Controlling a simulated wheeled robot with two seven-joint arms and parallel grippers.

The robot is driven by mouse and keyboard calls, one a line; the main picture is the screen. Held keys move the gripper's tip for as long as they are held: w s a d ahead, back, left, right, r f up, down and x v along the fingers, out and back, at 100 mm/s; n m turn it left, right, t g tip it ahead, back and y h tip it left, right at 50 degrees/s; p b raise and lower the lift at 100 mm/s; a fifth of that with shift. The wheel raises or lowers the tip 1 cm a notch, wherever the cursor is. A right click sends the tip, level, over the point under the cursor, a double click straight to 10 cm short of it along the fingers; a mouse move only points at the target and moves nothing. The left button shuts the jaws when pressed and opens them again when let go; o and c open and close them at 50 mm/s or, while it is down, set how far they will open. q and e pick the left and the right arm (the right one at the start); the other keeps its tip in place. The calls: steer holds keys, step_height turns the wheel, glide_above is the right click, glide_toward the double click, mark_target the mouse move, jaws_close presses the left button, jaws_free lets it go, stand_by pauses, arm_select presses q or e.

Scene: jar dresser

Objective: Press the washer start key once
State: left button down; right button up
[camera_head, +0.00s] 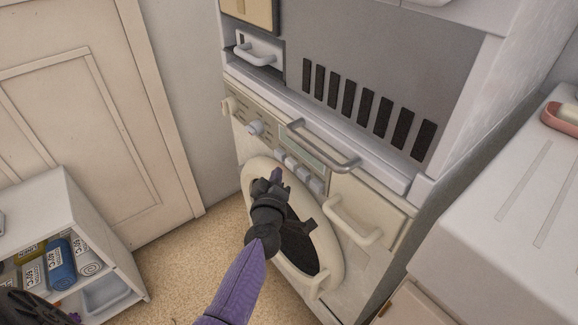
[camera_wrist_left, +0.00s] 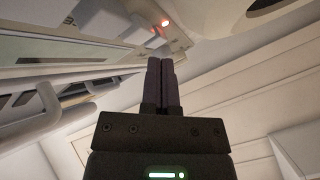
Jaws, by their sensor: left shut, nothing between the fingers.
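The washer (camera_head: 353,247) has a round door with a dark window (camera_head: 297,245). Its control panel (camera_head: 240,113) carries a round knob (camera_head: 255,128), a display strip and a row of pale keys (camera_head: 304,172) below it. I cannot tell which key is the start key. My left gripper (camera_head: 276,174) is shut and empty, in front of the washer just below the left part of the key row. In the left wrist view its fingertips (camera_wrist_left: 161,62) point up toward the panel, and a small red light (camera_wrist_left: 165,22) glows beyond them. Contact with a key does not show.
A metal bar handle (camera_head: 322,148) juts out above the keys, and a cream handle (camera_head: 352,222) sits at their right. A white shelf with rolled towels (camera_head: 60,262) stands at lower left. A white counter (camera_head: 510,220) is at right.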

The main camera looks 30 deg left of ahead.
arm_select(q)
steer(key=shift+w+d, duration=0.1)
steer(key=shift+w, duration=0.1)
stand_by(0.9)
stand_by(0.7)
steer(key=shift+w, duration=0.15)
steer(key=shift+w+d, duration=0.15)
steer(key=shift+w, duration=0.1)
stand_by(0.4)
